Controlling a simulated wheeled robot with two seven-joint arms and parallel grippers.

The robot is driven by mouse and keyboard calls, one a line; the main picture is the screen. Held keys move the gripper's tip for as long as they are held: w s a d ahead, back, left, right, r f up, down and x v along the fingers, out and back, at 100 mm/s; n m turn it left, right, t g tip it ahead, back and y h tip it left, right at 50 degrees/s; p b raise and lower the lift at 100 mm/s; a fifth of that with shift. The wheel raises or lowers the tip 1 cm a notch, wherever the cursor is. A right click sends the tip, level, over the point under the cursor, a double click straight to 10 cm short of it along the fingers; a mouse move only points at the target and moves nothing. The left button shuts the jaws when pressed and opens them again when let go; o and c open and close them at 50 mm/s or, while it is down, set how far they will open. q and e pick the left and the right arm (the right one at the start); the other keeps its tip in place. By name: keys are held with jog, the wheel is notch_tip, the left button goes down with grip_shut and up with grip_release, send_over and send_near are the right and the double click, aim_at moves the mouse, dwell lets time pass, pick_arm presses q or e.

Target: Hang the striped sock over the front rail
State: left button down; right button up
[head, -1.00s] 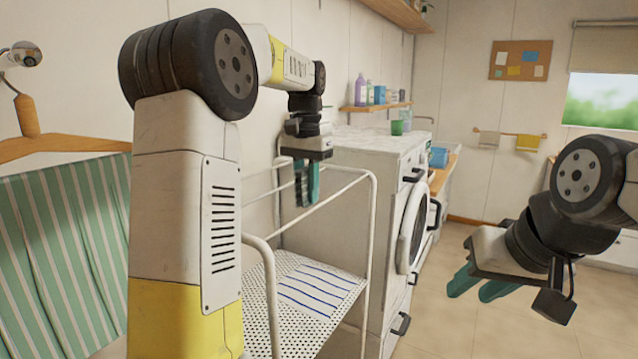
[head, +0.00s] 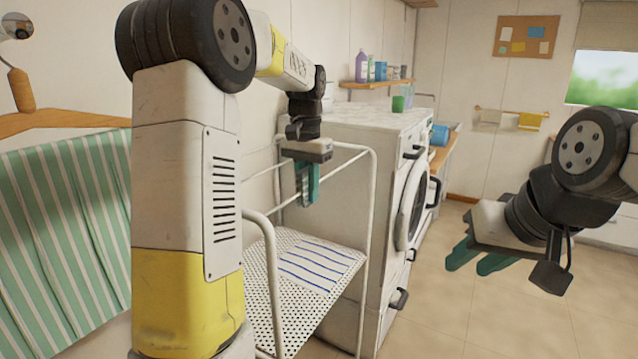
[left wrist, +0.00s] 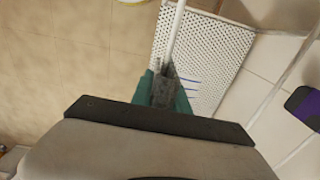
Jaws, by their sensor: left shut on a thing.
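My left gripper (head: 307,196) is above the cart and shut. In the left wrist view a mottled dark grey cloth (left wrist: 164,82) sits between its teal fingers; I take it as the sock, though its stripes are not clear. A white rail (left wrist: 175,32) runs up to the cloth there; I cannot tell whether the cloth touches it. In the head view the fingers overlap the cart's front rail (head: 340,172). My right gripper (head: 467,268) is open and empty, off to the right over the floor.
A white cloth with blue stripes (head: 312,265) lies flat on the cart's perforated shelf (head: 338,312). A washing machine (head: 375,150) stands behind the cart. A green striped cloth (head: 60,235) hangs under a wooden hanger at left. The floor at right is clear.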

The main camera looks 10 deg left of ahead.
pick_arm(q)
jog(key=shift+f, duration=1.8)
jog(key=c, duration=1.2)
grip_release()
